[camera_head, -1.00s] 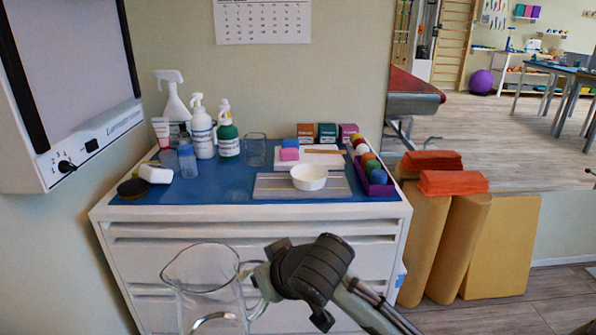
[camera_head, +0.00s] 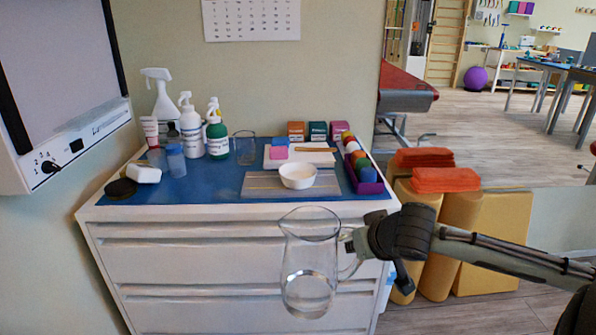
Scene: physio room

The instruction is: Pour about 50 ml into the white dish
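The white dish (camera_head: 298,176) stands upright on a grey striped mat (camera_head: 259,183) on the blue cabinet top. My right gripper (camera_head: 354,243) is shut on the handle of a clear glass jug (camera_head: 310,256). The jug is upright in front of the cabinet drawers, nearer to me than the dish and lower in the picture. Clear liquid shows in the lower part of the jug. The inside of the dish looks white; I cannot tell any liquid in it. My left gripper is not in view.
Beside the dish are a purple rack of coloured balls (camera_head: 363,170), a white tray with sponges (camera_head: 299,155) and an empty-looking glass beaker (camera_head: 244,147). Spray and pump bottles (camera_head: 191,126) stand at the back left.

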